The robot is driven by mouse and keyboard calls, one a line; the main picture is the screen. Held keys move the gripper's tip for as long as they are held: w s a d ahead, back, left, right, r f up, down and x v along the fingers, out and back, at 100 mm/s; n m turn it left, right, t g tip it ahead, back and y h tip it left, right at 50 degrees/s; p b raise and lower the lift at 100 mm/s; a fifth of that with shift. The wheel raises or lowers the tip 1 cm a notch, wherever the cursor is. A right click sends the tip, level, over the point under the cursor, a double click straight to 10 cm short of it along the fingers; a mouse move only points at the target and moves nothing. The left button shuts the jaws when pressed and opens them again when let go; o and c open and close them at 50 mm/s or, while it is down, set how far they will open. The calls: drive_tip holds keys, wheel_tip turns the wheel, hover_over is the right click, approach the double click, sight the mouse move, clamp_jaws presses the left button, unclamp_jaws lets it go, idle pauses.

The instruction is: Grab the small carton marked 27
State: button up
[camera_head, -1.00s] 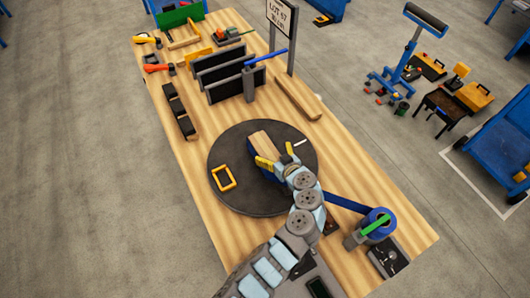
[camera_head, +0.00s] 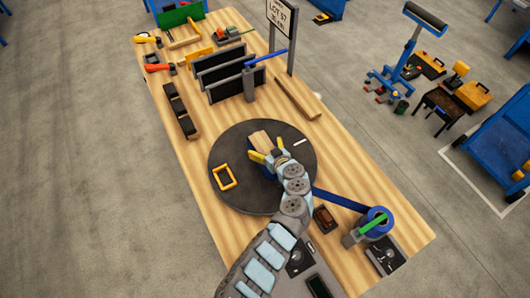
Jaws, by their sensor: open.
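A small tan-topped block (camera_head: 260,139) with a dark blue part beside it lies on the round dark turntable (camera_head: 236,145). It may be the carton, but I can read no 27 on it. My gripper (camera_head: 268,150) is open, with its yellow fingertips at the near end of this block. Whether the fingers straddle or touch it I cannot tell. My gripper and wrist hide the block's near part.
A yellow frame (camera_head: 224,177) lies on the turntable's left part, and a small white strip (camera_head: 299,142) on its right.

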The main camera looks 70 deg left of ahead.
drive_tip(key=c, duration=1.2)
drive_tip(key=shift+c, duration=0.2)
